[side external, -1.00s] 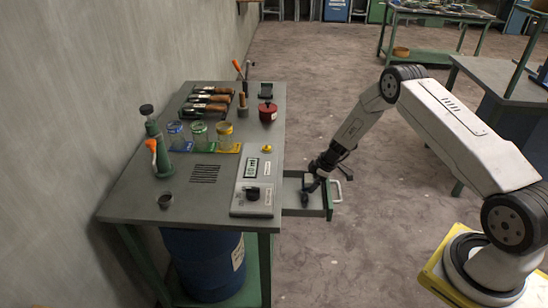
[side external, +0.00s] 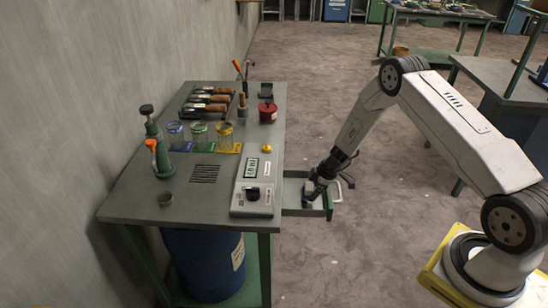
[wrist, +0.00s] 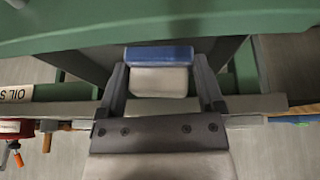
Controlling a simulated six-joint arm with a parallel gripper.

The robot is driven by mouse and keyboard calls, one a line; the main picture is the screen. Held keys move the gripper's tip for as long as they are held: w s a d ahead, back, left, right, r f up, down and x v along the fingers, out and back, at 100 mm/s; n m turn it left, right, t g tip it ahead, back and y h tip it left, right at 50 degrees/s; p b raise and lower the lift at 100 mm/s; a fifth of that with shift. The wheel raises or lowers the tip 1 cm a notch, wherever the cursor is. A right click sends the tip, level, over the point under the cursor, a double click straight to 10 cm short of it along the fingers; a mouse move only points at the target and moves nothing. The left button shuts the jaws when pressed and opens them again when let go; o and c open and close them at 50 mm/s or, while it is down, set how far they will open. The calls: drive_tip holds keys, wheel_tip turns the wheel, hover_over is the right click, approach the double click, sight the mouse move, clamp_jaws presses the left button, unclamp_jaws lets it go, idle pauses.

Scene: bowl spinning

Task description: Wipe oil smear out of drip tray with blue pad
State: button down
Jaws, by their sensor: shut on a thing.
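My gripper (side external: 314,190) reaches down into the open drawer-like tray (side external: 327,208) that sticks out from the bench's right side. In the wrist view my gripper (wrist: 161,75) is shut on the pad (wrist: 160,56), a pale block with a blue strip along its upper edge. One finger is on each side of the pale block. In the side view the pad is small and mostly hidden by the gripper. I cannot tell whether the pad touches the tray floor. No oil smear can be made out.
The bench (side external: 132,200) carries a control box (side external: 254,185), several glass jars (side external: 198,133), tools and a red pot (side external: 268,111). A blue drum (side external: 207,262) stands under it. The floor right of the tray is clear.

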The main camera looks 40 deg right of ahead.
drive_tip(key=shift+s+a, duration=0.15)
drive_tip(key=shift+s+a, duration=0.1)
drive_tip(key=shift+s+a+r, duration=0.15)
drive_tip(key=shift+s+a, duration=1.05)
drive_tip(key=shift+s, duration=0.05)
drive_tip(key=shift+r, duration=0.1)
drive_tip(key=shift+r, duration=2.9)
drive_tip(key=shift+r, duration=0.1)
drive_tip(key=shift+r, duration=1.4)
drive_tip(key=shift+w+a, duration=0.1)
